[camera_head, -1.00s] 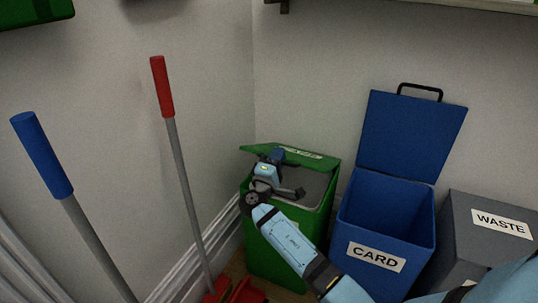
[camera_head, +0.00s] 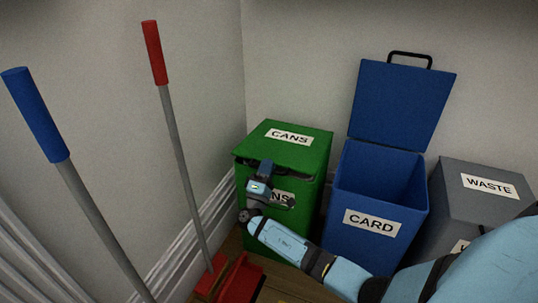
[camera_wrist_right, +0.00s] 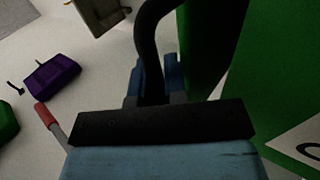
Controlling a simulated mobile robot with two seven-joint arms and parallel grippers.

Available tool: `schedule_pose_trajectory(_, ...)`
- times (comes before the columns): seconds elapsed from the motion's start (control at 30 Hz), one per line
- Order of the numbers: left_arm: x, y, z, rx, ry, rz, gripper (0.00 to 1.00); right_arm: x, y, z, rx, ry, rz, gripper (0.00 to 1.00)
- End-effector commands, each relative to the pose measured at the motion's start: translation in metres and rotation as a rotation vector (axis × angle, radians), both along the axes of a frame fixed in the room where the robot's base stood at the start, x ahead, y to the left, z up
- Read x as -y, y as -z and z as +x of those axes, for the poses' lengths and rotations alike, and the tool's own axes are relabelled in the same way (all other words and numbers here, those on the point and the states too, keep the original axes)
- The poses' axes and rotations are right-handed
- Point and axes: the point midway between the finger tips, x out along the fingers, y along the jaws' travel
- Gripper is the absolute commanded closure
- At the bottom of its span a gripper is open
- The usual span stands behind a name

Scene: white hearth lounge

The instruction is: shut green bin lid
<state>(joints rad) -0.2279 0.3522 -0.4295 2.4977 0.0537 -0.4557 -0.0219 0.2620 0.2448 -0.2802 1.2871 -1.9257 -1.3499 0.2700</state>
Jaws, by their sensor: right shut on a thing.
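The green bin (camera_head: 318,190) labelled CANS stands in the corner in the head view. Its green lid (camera_head: 300,153) lies down over the top, about level, with a dark line under its front edge; I cannot tell if a small gap is left. My right gripper (camera_head: 263,170) is at the lid's front edge. In the right wrist view my right gripper (camera_wrist_right: 153,80) is shut on the black curved lid handle (camera_wrist_right: 150,35), with green panels of the bin close on the right. My left gripper is not in view.
A blue CARD bin (camera_head: 360,190) with its lid (camera_head: 400,105) raised stands to the right, then a grey WASTE bin (camera_head: 450,205). Red-handled (camera_head: 155,55) and blue-handled (camera_head: 35,115) poles lean at left. A purple object (camera_wrist_right: 55,77) shows in the wrist view.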

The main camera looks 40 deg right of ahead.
Motion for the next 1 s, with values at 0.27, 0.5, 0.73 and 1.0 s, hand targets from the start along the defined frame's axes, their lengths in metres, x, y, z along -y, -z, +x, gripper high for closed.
schedule_pose_trajectory(0.27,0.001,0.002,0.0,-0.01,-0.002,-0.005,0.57,-0.011,0.026,-0.003,0.001,-0.011,-0.002,1.0)
schedule_pose_trajectory(0.5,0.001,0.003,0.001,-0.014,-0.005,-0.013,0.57,-0.011,0.03,-0.003,0.0,-0.012,-0.001,1.0)
schedule_pose_trajectory(0.73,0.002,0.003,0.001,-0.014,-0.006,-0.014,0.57,-0.011,0.03,-0.003,0.0,-0.012,-0.001,0.85)
schedule_pose_trajectory(1.0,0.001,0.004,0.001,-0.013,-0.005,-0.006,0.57,-0.008,0.029,-0.003,0.0,-0.007,-0.001,0.77)
